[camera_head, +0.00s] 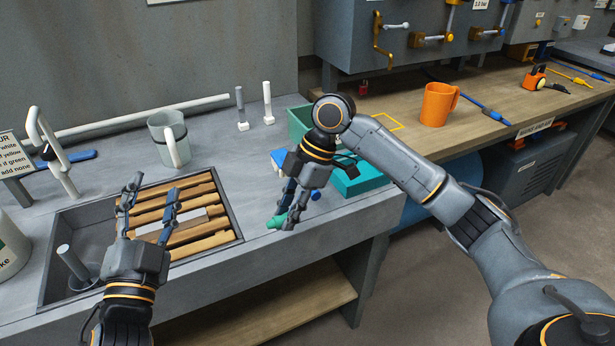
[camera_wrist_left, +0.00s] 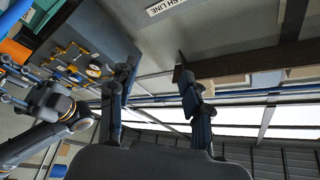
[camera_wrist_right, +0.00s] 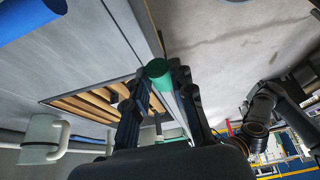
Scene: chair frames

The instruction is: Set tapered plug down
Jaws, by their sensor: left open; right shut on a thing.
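A green plug (camera_head: 275,222) is held at the fingertips of my right gripper (camera_head: 285,220), low over the grey counter (camera_head: 245,160) near its front edge. I cannot tell whether it touches the counter. In the right wrist view the plug's round green end (camera_wrist_right: 158,68) shows between the closed fingers; the fingers partly hide its body. My left gripper (camera_head: 154,187) is open and empty above the slatted wooden rack in the sink. In the left wrist view its fingers stand apart with nothing between them.
A slatted rack (camera_head: 195,236) sits in the sink left of the plug. A grey mug (camera_head: 168,135) stands behind the sink. An orange mug (camera_head: 436,105) stands on the wooden bench.

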